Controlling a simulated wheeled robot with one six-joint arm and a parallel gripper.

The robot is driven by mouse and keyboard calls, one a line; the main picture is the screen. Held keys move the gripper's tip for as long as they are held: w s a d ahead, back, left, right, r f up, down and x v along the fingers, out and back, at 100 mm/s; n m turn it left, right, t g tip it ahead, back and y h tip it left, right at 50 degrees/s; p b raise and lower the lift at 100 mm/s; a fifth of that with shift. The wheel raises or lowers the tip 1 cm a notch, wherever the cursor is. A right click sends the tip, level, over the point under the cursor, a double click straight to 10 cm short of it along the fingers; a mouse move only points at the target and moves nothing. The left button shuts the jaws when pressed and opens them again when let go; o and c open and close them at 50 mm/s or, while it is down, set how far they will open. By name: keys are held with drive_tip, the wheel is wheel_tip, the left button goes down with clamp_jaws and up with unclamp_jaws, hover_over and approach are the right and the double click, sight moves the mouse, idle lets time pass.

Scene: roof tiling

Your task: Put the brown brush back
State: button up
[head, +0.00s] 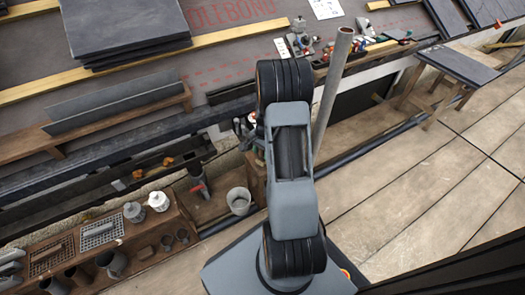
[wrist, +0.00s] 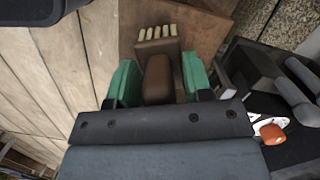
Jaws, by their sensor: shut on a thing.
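The brown brush (wrist: 158,48) shows in the wrist view, with a brown handle and a row of pale bristle tufts at its far end. My gripper (wrist: 157,82) has its two green fingers on either side of the brush handle and is shut on it. Below or behind the brush is a brown wooden surface (wrist: 190,24); I cannot tell whether the brush touches it. In the head view my arm hides the brush and most of my gripper.
A wooden rack (head: 150,228) with pots and trays stands at the lower left. A grey pole (head: 332,92) rises beside my arm. Paving at right is open.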

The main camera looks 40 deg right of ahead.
drive_tip(key=shift+f+b, duration=0.3)
drive_tip(key=shift+f, duration=0.3)
idle(0.4)
drive_tip(key=o, duration=1)
drive_tip(key=shift+c, duration=0.2)
drive_tip(key=shift+r, duration=0.1)
drive_tip(key=r+p, duration=0.2)
drive_tip(key=r, duration=0.2)
drive_tip(key=d+r+p, duration=0.1)
drive_tip(key=r+p, duration=0.1)
drive_tip(key=r, duration=0.3)
drive_tip(key=r+p, duration=0.2)
drive_tip(key=r, duration=0.2)
drive_tip(key=shift+w+d+r, duration=0.2)
drive_tip(key=shift+d+r, duration=0.1)
drive_tip(key=shift+d, duration=0.05)
